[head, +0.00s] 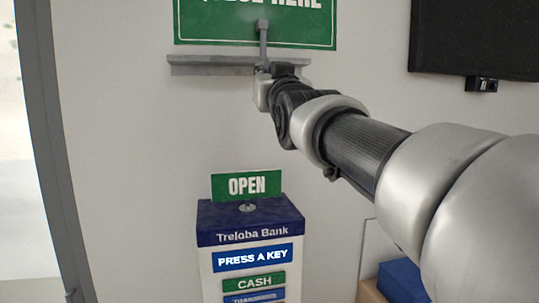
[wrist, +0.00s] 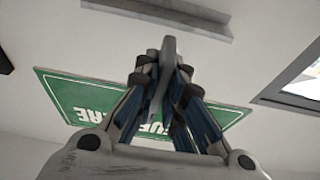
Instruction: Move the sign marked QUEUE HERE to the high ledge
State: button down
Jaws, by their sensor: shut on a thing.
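The green QUEUE HERE sign (head: 298,32) is at the top of the head view, its upper part cut off by the frame. It shows upside down behind the fingers in the wrist view (wrist: 70,98). My gripper (head: 264,66) is shut on the sign's grey stem (head: 263,38), and the fingers (wrist: 166,75) close around it in the wrist view. The high ledge (head: 205,66) is a grey shelf on the wall, just below the sign in the head view. It also shows at the top of the wrist view (wrist: 165,10), apart from the fingers.
A Treloba Bank kiosk (head: 215,232) stands below the ledge with a green OPEN sign (head: 246,185) on top. A dark screen (head: 475,38) hangs at the upper right. A blue object (head: 402,279) is at the lower right. The wall between ledge and kiosk is bare.

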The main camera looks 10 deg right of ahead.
aim_at(264, 44)
jog(key=shift+r, duration=0.1)
notch_tip(264, 44, up, 7)
jog(key=p, duration=0.3)
jog(key=shift+w+f+p, duration=0.15)
jog(key=shift+f+p, duration=0.05)
jog(key=shift+p, duration=0.2)
dwell(0.4)
